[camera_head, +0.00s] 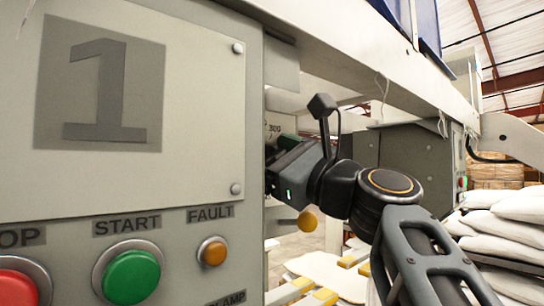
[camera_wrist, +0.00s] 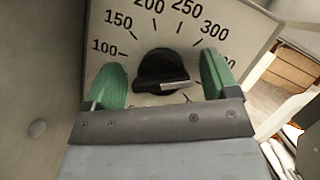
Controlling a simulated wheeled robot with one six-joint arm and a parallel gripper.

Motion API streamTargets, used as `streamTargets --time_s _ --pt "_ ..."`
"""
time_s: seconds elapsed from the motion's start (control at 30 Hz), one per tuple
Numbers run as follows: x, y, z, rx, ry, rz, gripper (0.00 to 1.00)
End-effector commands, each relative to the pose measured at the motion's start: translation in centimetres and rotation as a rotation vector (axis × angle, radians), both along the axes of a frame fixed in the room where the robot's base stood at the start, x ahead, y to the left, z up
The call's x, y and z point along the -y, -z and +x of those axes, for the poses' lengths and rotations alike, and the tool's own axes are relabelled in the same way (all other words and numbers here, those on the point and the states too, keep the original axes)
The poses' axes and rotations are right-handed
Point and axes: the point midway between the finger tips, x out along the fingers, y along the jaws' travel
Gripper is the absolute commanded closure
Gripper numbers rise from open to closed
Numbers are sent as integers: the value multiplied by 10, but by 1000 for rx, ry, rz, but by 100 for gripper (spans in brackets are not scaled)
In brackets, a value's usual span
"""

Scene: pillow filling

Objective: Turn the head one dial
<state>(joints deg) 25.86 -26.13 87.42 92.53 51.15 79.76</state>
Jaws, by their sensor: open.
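The dial is a black round knob (camera_wrist: 163,72) with a pale pointer line on a cream plate (camera_wrist: 108,68) marked 100, 150, 200, 250 and 300. In the wrist view my gripper (camera_wrist: 164,80) is open, with one green finger on each side of the knob. Gaps show between the fingers and the knob. In the head view my gripper (camera_head: 278,150) reaches behind the right edge of the head one panel (camera_head: 200,100), so its fingertips are mostly hidden. The knob is hidden there; only a bit of the scale shows.
The panel carries a green START button (camera_head: 131,277), a red button (camera_head: 18,288) and an amber FAULT light (camera_head: 212,251). An orange-yellow ball-ended lever (camera_head: 307,222) is just below my gripper. White pillows (camera_head: 510,235) are stacked at the right. A grey beam (camera_head: 350,50) runs above my arm.

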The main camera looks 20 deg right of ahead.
Motion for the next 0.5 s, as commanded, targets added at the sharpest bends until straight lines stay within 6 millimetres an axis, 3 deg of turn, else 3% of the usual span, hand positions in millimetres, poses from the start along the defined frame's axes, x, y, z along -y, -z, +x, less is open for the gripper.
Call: streamTargets --time_s 0.13,0.5 --pt "0 0 0 0 0 0 21" --pt "0 0 0 0 0 0 56"
